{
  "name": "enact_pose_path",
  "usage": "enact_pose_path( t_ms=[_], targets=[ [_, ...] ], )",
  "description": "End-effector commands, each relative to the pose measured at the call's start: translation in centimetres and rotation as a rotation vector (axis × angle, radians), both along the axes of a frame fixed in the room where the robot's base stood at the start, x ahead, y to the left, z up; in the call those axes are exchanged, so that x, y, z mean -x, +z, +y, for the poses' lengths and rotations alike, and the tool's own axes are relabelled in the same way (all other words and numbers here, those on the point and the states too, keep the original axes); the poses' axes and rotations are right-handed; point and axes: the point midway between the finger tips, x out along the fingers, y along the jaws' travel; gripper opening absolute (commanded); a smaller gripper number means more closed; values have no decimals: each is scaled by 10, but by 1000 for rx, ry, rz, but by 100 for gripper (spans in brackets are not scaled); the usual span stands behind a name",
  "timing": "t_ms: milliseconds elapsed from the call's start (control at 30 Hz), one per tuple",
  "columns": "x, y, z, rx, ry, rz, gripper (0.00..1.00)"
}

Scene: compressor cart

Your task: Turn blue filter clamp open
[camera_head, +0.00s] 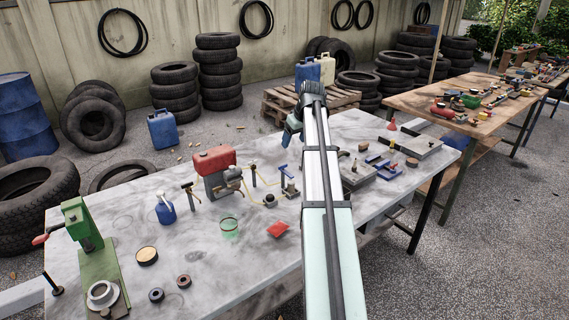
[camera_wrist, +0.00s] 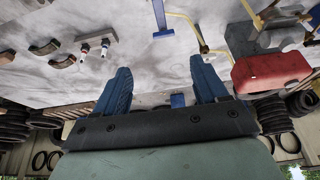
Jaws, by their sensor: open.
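I cannot tell for certain which blue part is the filter clamp. In the wrist view a blue T-shaped lever (camera_wrist: 159,18) shows at the top, beside a yellow pipe (camera_wrist: 188,25). A small blue piece (camera_wrist: 178,100) shows between the fingers, farther off. My gripper (camera_head: 290,136) is above the table's back part; in the wrist view its blue fingers (camera_wrist: 160,84) are apart with nothing gripped.
The red compressor tank (camera_head: 214,159) stands on the grey table (camera_head: 185,240); it also shows in the wrist view (camera_wrist: 271,72). Plates with blue clamps (camera_head: 383,165) lie right of my arm.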

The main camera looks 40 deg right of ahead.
Motion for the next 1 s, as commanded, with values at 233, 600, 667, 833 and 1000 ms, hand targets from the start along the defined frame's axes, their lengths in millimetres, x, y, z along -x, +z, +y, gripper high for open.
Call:
enact_pose_path(
  t_ms=[233,600,667,833,1000],
  targets=[
    [-8,-13,7,-2,19,2,72],
    [-32,-70,6,-2,17,2,72],
    [-36,-80,6,-2,17,2,72],
    [-45,-103,6,-2,17,2,72],
    [-52,-118,6,-1,17,1,72]
  ],
)
